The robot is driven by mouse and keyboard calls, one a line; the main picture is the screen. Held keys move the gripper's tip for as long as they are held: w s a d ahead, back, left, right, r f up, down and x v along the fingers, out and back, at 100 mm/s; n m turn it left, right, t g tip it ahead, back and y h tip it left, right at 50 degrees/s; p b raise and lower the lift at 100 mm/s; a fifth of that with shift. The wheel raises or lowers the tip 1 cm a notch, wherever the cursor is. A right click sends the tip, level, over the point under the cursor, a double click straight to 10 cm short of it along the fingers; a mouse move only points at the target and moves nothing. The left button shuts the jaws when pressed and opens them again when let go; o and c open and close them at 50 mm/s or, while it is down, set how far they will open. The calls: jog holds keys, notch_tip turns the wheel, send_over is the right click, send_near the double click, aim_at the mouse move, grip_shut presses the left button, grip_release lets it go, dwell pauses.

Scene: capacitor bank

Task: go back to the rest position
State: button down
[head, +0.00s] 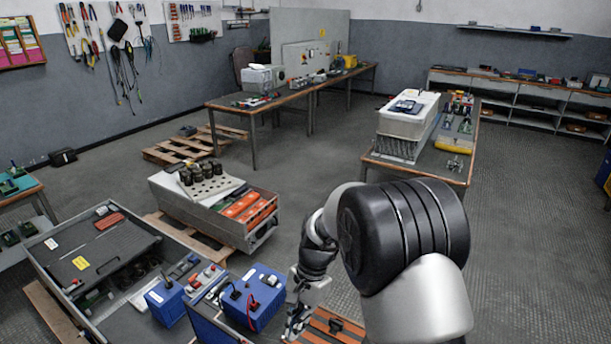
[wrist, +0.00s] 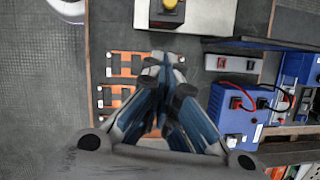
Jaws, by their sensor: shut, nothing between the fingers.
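My gripper (head: 298,322) is low in the head view, beside the blue box with cables, partly cut off by the lower edge. In the wrist view my gripper (wrist: 162,68) has its fingers together, with nothing between them. It hovers above orange strips with dark clips (wrist: 125,66), which also show in the head view (head: 338,323). I cannot tell how high above them it is. My arm rises from the lower right of the head view and bends down to the gripper.
A blue box with red and black cables (head: 253,297) stands close left of my gripper; it also shows in the wrist view (wrist: 232,115). A white plate (wrist: 208,18) carries a yellow-and-black button (wrist: 170,8). An open drawer cabinet (head: 100,252) is left. Floor at right (head: 535,240) is clear.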

jog(key=s+d+r+n+t, duration=0.2)
jog(key=s+d+r, duration=0.25)
jog(key=r, duration=0.45)
jog(key=s+d+r+n+t, duration=0.2)
jog(key=s+d+r, duration=0.25)
jog(key=r, duration=0.45)
jog(key=s+d+r+n+t+h, duration=0.1)
jog(key=s+d+n, duration=0.1)
jog(key=s+d, duration=0.2)
jog(key=s+d+r+n+t+h, duration=0.1)
jog(key=s+d+r+t, duration=0.1)
jog(key=s, duration=0.8)
jog(key=shift+d+r+n, duration=0.3)
jog(key=shift+d+n, duration=0.1)
jog(key=shift+d, duration=0.45)
